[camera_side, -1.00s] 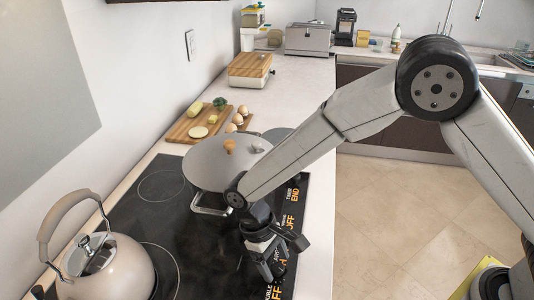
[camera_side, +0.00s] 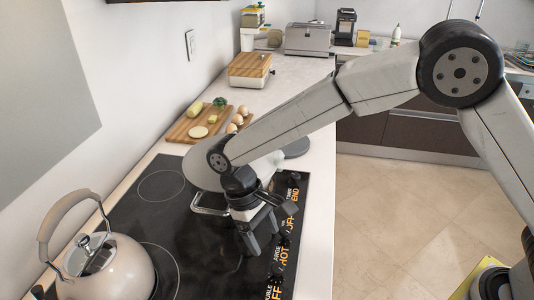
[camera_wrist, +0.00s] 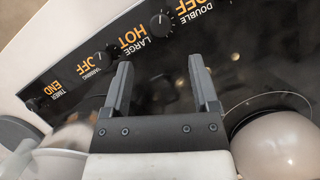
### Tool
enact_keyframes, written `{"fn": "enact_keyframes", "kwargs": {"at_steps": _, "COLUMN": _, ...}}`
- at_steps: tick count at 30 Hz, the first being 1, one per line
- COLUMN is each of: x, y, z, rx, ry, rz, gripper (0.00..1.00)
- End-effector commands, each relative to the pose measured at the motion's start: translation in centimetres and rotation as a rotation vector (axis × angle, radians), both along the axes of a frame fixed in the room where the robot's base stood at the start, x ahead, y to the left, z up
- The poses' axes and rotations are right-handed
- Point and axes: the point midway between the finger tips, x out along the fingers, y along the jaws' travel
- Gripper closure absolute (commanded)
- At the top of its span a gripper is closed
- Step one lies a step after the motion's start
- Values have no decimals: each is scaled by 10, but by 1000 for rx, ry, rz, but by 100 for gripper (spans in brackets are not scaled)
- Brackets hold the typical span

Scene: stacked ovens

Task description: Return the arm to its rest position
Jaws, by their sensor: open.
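My gripper (camera_side: 262,238) hangs over the front part of the black cooktop (camera_side: 200,245), its jaws apart and empty. In the wrist view my gripper (camera_wrist: 160,66) shows two dark fingers spread wide, with nothing between them but the cooktop and its control strip. My forearm crosses in front of the grey-lidded pot (camera_side: 200,170) and hides much of it. The gripper is in front of the pot and to the right of the beige kettle (camera_side: 110,268). Contact with the cooktop is not visible.
Control knobs (camera_wrist: 162,24) line the cooktop's edge near my fingers. A cutting board (camera_side: 180,135) with vegetables and eggs (camera_side: 237,120) lies behind the pot. A toaster (camera_side: 307,39) stands farther back. Open floor (camera_side: 390,220) is at the right.

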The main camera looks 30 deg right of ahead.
Motion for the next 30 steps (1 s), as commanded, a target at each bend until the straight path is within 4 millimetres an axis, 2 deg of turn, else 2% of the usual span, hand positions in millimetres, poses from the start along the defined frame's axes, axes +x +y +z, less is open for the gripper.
{"fn": "enact_keyframes", "kwargs": {"at_steps": 5, "x": 1, "y": -3, "z": 0, "rx": 3, "ry": -5, "rz": -4, "gripper": 23}}
{"fn": "enact_keyframes", "kwargs": {"at_steps": 11, "x": 3, "y": -24, "z": 4, "rx": 23, "ry": -44, "rz": -38, "gripper": 23}}
{"fn": "enact_keyframes", "kwargs": {"at_steps": 20, "x": 0, "y": -95, "z": 12, "rx": 81, "ry": -190, "rz": -149, "gripper": 23}}
{"fn": "enact_keyframes", "kwargs": {"at_steps": 30, "x": -30, "y": -180, "z": 17, "rx": 124, "ry": -395, "rz": -280, "gripper": 23}}
